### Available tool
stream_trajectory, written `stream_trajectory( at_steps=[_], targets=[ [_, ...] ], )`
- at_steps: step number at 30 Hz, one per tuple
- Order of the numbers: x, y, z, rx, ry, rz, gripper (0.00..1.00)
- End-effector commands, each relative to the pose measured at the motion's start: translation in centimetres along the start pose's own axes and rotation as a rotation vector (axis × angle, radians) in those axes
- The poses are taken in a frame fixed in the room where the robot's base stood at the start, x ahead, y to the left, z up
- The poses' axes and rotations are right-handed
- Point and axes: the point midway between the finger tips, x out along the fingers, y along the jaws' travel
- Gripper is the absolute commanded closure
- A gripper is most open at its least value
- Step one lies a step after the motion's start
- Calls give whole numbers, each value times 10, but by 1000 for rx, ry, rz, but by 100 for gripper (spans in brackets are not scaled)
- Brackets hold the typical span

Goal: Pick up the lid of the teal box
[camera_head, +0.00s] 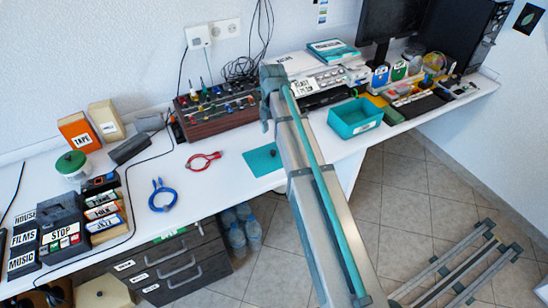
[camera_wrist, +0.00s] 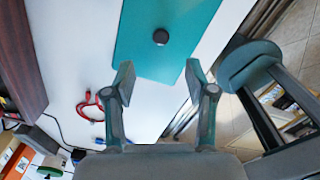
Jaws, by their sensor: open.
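The teal lid (camera_head: 260,161) lies flat on the white desk, left of my arm in the head view. In the wrist view the lid (camera_wrist: 140,30) fills the upper middle, with a dark round knob (camera_wrist: 160,36) on top. The teal box (camera_head: 355,118) stands open on the desk to the right of my arm, apart from the lid. My gripper (camera_wrist: 160,80) is open and empty; the knob shows beyond the gap between its fingers. I cannot tell its height above the lid. My gripper is not clearly visible in the head view.
A red cable (camera_head: 204,161) and a blue cable (camera_head: 161,195) lie on the desk left of the lid. A brown rack of discs or tools (camera_head: 215,111) stands behind. The desk's front edge is close to the lid.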

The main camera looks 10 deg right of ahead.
Motion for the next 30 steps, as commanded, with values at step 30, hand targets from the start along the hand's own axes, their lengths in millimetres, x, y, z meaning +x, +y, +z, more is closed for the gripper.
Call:
stream_trajectory(
  at_steps=[30],
  targets=[
    [101,-2,0,4,1,-1,44]
  ],
)
